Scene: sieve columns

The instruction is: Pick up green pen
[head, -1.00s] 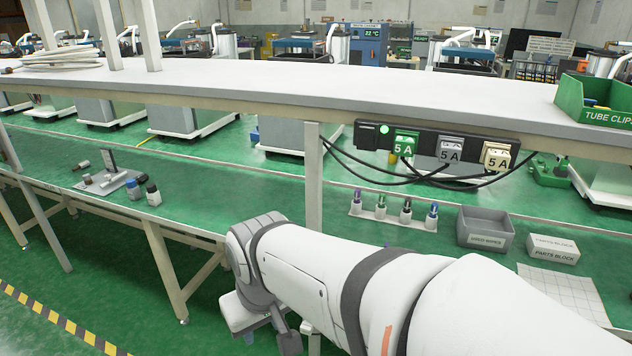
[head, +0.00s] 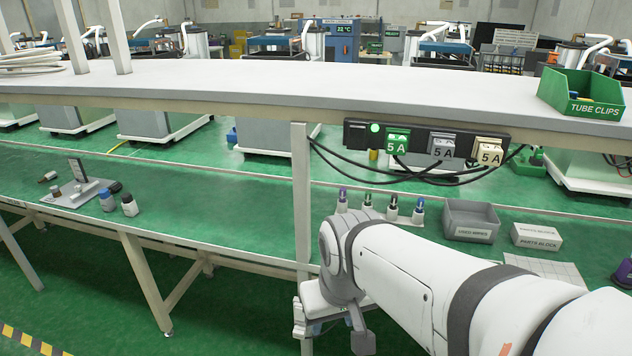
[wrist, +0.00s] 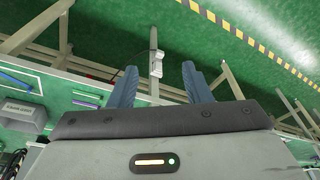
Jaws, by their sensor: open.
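In the wrist view a thin green stick (wrist: 87,94), pen-like, lies on the bench at the left. A purple one (wrist: 85,104) lies beside it, and a blue-purple one (wrist: 17,78) lies farther left. My gripper (wrist: 160,85) is open and empty; its blue-grey fingers are well apart and point over the floor and bench frame, to the right of the sticks. In the head view a green-topped holder (head: 367,203) stands in a row of several with differently coloured tops. My arm covers part of the bench there, and the fingers cannot be made out.
A grey used wipes bin (head: 470,222) and a white parts block (head: 536,236) stand right of the row. A raised shelf (head: 230,85) with a post (head: 301,190) and socket strip (head: 425,143) overhangs the bench.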

